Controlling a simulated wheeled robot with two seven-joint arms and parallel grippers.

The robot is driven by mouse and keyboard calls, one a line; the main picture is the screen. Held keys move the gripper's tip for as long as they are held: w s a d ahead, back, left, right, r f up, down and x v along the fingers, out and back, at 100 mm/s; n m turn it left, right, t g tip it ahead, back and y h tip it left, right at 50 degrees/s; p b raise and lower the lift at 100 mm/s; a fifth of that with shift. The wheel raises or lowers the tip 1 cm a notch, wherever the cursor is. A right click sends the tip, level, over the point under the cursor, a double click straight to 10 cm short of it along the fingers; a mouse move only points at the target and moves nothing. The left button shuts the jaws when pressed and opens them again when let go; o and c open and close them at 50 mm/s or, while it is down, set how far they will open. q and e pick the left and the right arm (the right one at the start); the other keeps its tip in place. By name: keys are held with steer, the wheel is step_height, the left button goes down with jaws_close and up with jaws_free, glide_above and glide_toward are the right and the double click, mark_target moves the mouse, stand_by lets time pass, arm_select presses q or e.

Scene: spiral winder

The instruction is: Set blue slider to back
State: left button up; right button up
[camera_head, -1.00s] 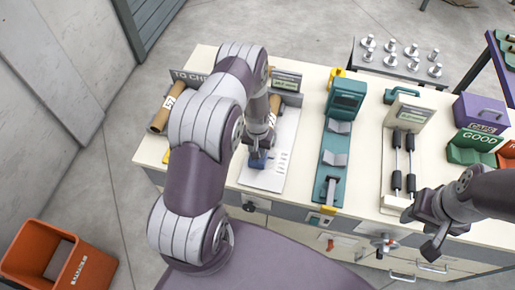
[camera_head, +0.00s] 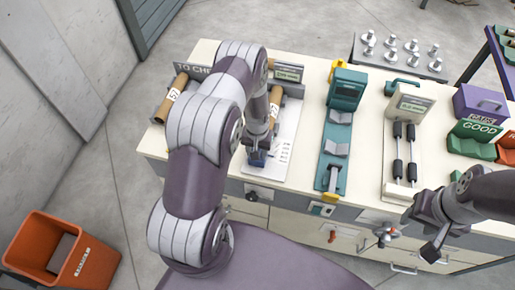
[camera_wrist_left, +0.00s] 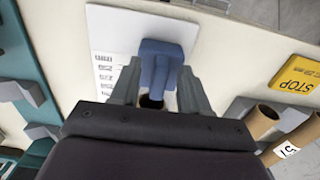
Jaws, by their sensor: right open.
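The blue slider (camera_head: 258,158) is at the front part of a white printed panel (camera_head: 284,150) on the cream worktop. In the head view my left gripper (camera_head: 262,142) is down at the slider and partly covers it. In the left wrist view the blue slider (camera_wrist_left: 160,58) lies at and between the two fingertips of my left gripper (camera_wrist_left: 158,82). The fingers are apart, but I cannot tell whether they press on it. My right gripper (camera_head: 419,235) is open and empty, in front of the worktop's right part.
A teal device (camera_head: 337,135) and a cream device with two black-handled rods (camera_head: 404,150) stand right of the panel. Brown tubes (camera_head: 172,98) lie on a rack at the back left. A yellow stop sign (camera_wrist_left: 296,75) shows in the left wrist view. An orange bin (camera_head: 60,258) stands on the floor.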

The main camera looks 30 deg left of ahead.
arm_select(q)
steer(key=shift+r, duration=0.2)
step_height(320, 180, up, 12)
steer(key=b, duration=0.4)
steer(key=shift+r, duration=0.25)
